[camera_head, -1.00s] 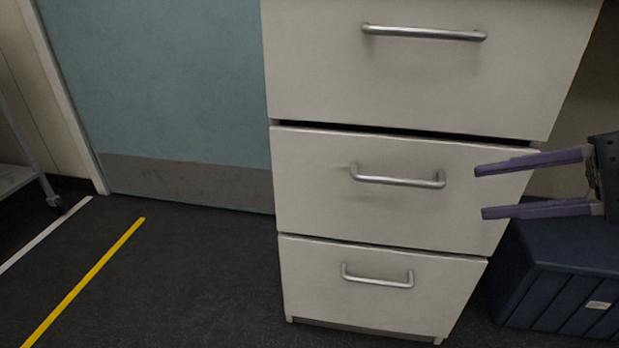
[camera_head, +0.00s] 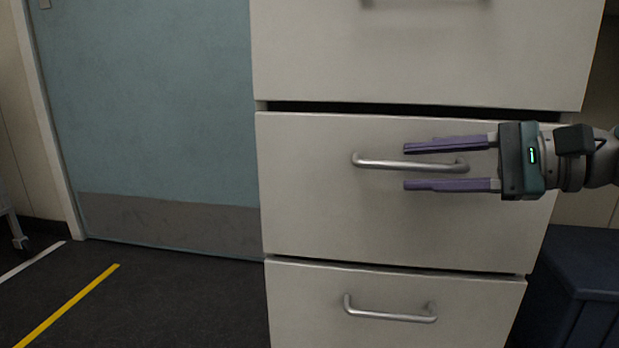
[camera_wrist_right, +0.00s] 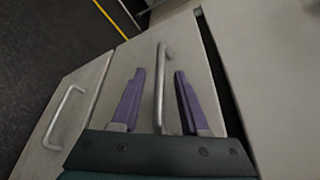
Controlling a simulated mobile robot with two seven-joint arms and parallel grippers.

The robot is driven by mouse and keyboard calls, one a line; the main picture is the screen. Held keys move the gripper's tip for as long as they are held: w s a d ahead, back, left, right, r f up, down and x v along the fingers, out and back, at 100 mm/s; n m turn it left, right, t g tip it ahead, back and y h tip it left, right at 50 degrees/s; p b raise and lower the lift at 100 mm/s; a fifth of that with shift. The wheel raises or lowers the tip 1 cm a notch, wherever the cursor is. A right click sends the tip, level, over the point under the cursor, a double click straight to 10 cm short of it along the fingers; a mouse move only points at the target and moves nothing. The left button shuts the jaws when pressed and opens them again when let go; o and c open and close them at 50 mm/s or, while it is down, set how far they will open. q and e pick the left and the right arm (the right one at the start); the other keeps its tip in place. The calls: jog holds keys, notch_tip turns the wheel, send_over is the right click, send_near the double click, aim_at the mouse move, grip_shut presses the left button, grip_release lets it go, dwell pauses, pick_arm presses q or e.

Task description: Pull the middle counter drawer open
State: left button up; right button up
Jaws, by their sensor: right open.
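The middle drawer (camera_head: 330,215) has a pale front and a silver bar handle (camera_head: 385,163). A dark gap shows along its top edge in the head view. My right gripper (camera_head: 405,167) is open, its two purple fingers pointing left, one above and one below the right part of the handle. In the right wrist view, the handle (camera_wrist_right: 160,85) runs between the two open fingers (camera_wrist_right: 158,72), apart from both. The left gripper is in neither view.
The top drawer (camera_head: 400,60) is above and the bottom drawer (camera_head: 300,300) below, each with its own handle. A dark blue box (camera_head: 590,275) stands on the floor at the right.

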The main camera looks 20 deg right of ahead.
jog(key=shift+x, duration=0.8)
grip_shut()
dwell(0.9)
